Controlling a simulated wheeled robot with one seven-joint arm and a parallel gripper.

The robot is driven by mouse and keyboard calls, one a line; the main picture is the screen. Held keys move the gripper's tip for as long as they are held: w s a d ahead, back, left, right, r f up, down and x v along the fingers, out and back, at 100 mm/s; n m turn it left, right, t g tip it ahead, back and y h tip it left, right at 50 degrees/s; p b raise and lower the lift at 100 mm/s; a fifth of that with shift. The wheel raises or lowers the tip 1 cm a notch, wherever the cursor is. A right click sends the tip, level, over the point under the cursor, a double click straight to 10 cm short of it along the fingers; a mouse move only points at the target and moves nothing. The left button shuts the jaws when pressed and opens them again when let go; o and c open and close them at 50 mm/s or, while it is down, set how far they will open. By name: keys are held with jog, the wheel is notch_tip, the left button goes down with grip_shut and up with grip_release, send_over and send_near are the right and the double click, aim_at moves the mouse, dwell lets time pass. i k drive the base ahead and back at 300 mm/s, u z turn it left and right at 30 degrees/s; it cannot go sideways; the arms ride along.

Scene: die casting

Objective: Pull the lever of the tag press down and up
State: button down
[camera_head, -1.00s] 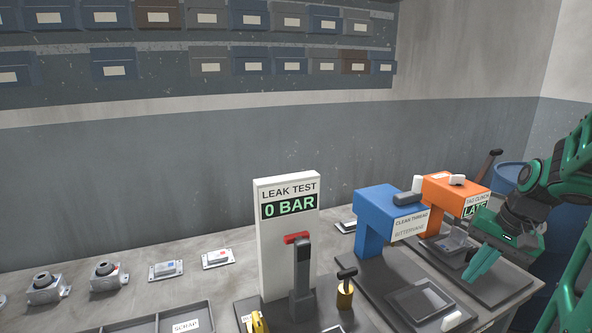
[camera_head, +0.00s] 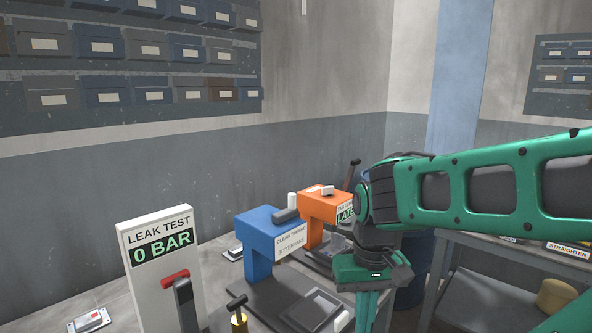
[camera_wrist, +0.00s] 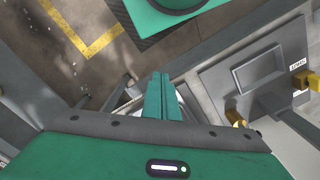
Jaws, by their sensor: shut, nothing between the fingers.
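The orange tag press (camera_head: 320,208) stands at the far end of the bench in the head view, with a green display partly reading "LATE". Its dark lever (camera_head: 350,178) rises at its right rear and ends in a dark knob. My gripper (camera_head: 366,312) is in front and to the right of the press, fingers pointing down, apart from the lever. In the wrist view its green fingers (camera_wrist: 160,98) are together with nothing between them. My arm hides the right part of the press. The lever is not recognisable in the wrist view.
The blue thread-cleaning station (camera_head: 262,240) stands left of the orange press, and the white leak test panel (camera_head: 160,285) is nearer. A grey table (camera_head: 500,290) stands at the right. The wrist view shows a plate with a square tray (camera_wrist: 258,70) and floor with yellow lines (camera_wrist: 95,48).

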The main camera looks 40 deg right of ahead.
aim_at(354, 162)
jog(key=z, duration=1.2)
jog(key=k, duration=1.25)
jog(key=z, duration=0.55)
jog(key=i, duration=1.8)
jog(key=u, duration=0.65)
jog(key=i, duration=0.2)
jog(key=u, duration=0.3)
